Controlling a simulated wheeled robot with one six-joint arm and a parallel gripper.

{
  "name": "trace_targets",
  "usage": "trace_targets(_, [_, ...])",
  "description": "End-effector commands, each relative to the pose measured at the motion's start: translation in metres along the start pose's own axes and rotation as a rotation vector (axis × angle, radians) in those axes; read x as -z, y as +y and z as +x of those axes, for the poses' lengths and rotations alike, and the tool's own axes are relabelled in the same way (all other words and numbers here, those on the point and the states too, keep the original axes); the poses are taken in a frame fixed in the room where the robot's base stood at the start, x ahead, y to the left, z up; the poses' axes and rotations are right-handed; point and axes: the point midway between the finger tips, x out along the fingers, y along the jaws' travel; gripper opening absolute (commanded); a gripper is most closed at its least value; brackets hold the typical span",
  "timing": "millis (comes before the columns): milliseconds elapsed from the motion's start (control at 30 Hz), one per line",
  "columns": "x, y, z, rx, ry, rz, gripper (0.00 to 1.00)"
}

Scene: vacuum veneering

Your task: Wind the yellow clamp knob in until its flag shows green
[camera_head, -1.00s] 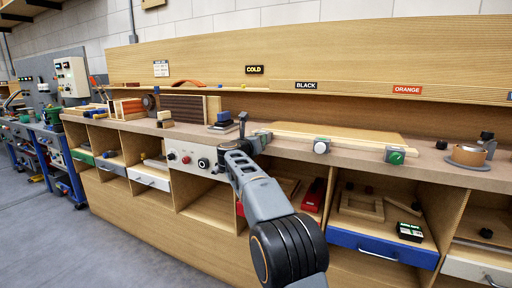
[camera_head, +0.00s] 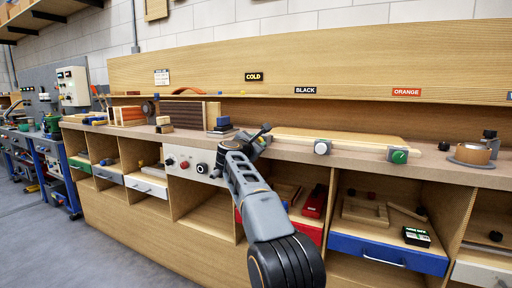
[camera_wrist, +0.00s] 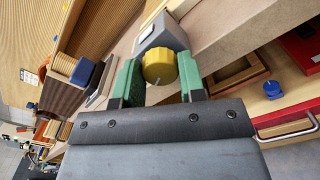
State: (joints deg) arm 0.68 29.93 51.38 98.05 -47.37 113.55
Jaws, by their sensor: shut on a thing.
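The yellow clamp knob (camera_wrist: 159,67) sticks out of a grey clamp block (camera_wrist: 166,36) at the bench edge in the wrist view. My gripper (camera_wrist: 158,79) has its green-padded fingers on either side of the knob and is shut on it. The wrist view shows no green or red flag that I can make out on this clamp. In the head view my gripper (camera_head: 260,136) is at the bench edge, and my arm hides the yellow knob there.
A clamp with a white knob (camera_head: 322,147) and one with a green knob (camera_head: 399,156) sit farther right along the bench edge. A pale board (camera_head: 340,142) lies behind them. Open shelves and a blue drawer (camera_head: 385,252) are below. A tape roll (camera_head: 474,153) stands at right.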

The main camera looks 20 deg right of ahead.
Motion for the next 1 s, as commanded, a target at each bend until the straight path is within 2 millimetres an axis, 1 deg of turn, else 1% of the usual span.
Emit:
trace_targets(300, [0.0009,-0.0010,0.0004,0.002,0.000,0.099,0.13])
trace_targets(833, [0.0006,-0.0009,0.0004,0.002,0.000,0.116,0.13])
trace_targets(867, [0.0006,-0.0009,0.0004,0.002,0.000,0.116,0.39])
trace_targets(1000, [0.0006,-0.0007,0.0003,0.002,0.000,0.115,0.52])
